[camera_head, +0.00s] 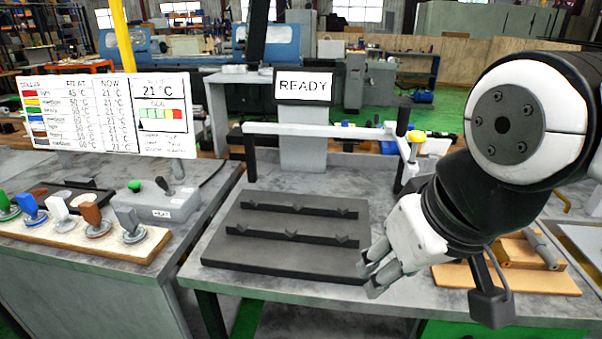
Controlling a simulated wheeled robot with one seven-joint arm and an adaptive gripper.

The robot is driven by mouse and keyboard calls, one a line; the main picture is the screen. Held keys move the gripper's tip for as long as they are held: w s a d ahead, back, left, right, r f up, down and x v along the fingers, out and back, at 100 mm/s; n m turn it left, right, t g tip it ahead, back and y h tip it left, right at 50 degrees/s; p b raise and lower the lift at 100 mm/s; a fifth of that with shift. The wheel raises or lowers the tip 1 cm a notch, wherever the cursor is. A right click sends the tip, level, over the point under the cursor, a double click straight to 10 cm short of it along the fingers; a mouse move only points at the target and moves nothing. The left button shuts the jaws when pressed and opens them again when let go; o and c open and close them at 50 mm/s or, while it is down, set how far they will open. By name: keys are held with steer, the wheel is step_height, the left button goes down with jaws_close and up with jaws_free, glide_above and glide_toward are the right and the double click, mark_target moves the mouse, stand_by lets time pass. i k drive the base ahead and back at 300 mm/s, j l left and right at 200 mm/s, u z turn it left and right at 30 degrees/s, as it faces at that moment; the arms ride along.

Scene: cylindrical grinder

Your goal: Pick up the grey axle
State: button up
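A grey axle (543,248) appears as a grey cylinder lying on a wooden stand (552,284) at the right of the bench. Part of the stand is hidden behind my arm and wrist. My gripper (370,273) is over the right edge of the dark rack, well to the left of the axle. Its fingers point left and down, look apart, and hold nothing that I can see.
The dark rack (285,258) with two notched rails is empty. A READY sign (303,85) and a light horizontal bar (315,130) stand behind it. At left are a temperature board (108,114), a control box (158,202) and a board of coloured-handled stamps (75,232).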

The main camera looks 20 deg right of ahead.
mark_target(537, 243)
steer(key=z, duration=1.45)
steer(key=i+l, duration=0.15)
steer(key=l, duration=0.25)
steer(key=i+l, duration=0.15)
steer(key=l, duration=0.3)
steer(key=i+l+u, duration=0.1)
steer(key=l, duration=0.3)
